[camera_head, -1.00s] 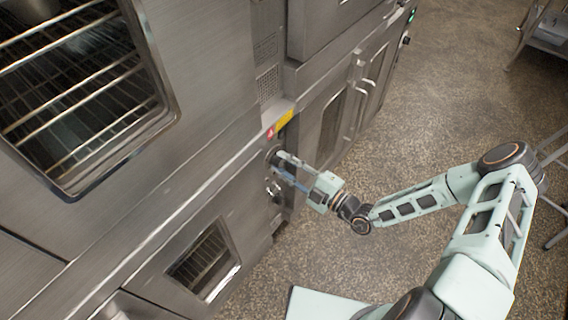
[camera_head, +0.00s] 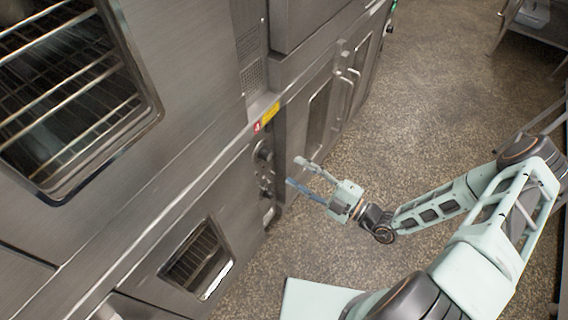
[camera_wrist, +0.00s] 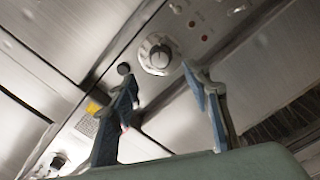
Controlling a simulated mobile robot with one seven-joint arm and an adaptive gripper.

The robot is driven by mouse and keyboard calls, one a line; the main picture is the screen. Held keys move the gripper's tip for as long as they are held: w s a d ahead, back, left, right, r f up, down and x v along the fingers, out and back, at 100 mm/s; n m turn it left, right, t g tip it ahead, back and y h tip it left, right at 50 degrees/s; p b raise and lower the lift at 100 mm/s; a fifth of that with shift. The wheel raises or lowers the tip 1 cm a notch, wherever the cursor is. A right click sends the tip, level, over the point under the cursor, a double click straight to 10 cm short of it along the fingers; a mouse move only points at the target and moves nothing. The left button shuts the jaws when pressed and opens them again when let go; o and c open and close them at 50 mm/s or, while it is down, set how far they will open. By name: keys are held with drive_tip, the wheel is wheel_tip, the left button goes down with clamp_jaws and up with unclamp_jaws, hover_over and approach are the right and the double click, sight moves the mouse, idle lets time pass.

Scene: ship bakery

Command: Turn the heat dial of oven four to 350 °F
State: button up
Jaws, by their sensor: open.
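The oven four control panel carries a red and yellow label (camera_head: 265,118) with a figure that looks like 4. Below the label are an upper round dial (camera_head: 263,150) and a lower knob (camera_head: 266,191).
A small black knob (camera_wrist: 123,68) and indicator lights (camera_wrist: 198,30) sit near the silver dial. Another dial (camera_wrist: 58,160) is at lower left. A lower oven door with a window (camera_head: 198,258) is left of the panel. Open floor (camera_head: 420,110) lies to the right.

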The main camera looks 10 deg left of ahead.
drive_tip(key=shift+v, duration=1.35)
